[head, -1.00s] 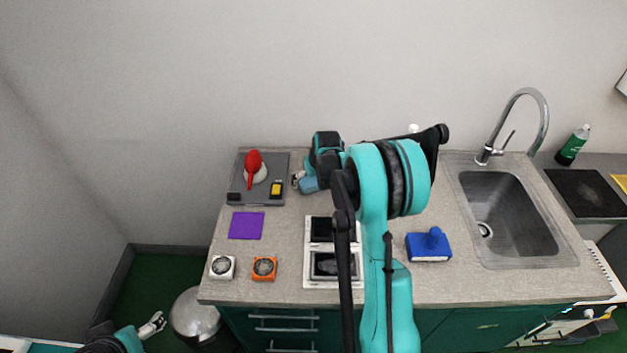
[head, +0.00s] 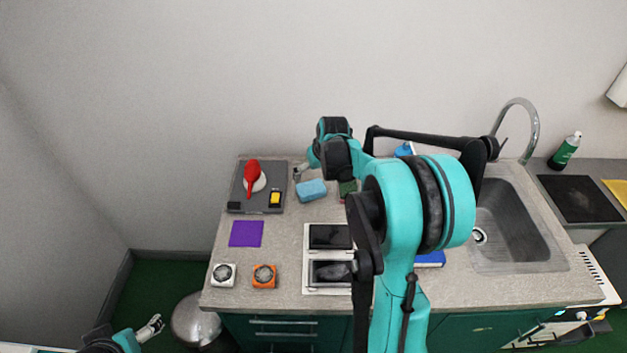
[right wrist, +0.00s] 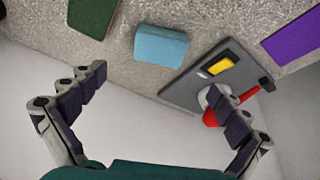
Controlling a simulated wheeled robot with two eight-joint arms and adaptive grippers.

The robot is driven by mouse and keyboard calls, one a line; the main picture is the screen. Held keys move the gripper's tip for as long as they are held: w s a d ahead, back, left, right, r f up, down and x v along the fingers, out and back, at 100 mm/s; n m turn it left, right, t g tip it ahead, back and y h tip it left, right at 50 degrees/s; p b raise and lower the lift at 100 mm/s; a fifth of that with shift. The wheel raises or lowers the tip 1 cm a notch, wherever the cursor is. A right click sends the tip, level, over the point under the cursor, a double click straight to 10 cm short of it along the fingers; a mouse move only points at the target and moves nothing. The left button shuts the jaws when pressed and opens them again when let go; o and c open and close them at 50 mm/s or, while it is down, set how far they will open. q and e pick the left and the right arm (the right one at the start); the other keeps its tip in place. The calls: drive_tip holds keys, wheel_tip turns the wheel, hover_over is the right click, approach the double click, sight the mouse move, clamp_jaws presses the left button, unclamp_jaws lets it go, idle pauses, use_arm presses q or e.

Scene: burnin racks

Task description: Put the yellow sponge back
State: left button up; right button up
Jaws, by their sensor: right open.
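A small yellow block (head: 275,199), possibly the yellow sponge, sits on the dark grey tray (head: 240,190) at the counter's back left. It also shows on the tray in the right wrist view (right wrist: 221,66). A flat yellow piece (head: 616,190) lies at the far right edge of the head view; I cannot tell whether it is a sponge. My right gripper (head: 299,173) is open and empty, near the tray's right side; its spread fingers show in the right wrist view (right wrist: 158,82). My left gripper (head: 152,327) is low at the left, away from the counter; its jaw state is unclear.
A purple square (head: 246,233) lies in front. The sink (head: 510,240) is right, partly behind my right arm.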

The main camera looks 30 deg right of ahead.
drive_tip(key=s+a+r+n+t, duration=0.1)
drive_tip(key=s+a+r, duration=0.3)
drive_tip(key=s+a, duration=0.4)
drive_tip(key=s+a+r+t, duration=0.1)
drive_tip(key=s+a+r, duration=0.3)
drive_tip(key=s+a, duration=0.4)
drive_tip(key=s+a+f, duration=0.2)
drive_tip(key=s+a, duration=0.2)
drive_tip(key=s, duration=0.3)
drive_tip(key=shift+s+a+f+n+t+y, duration=0.2)
drive_tip(key=shift+s+a+n+t+y, duration=0.1)
drive_tip(key=shift+s+n+y, duration=0.1)
wheel_tip(320, 180, down, 4)
drive_tip(key=b, duration=0.4)
drive_tip(key=shift+f, duration=0.15)
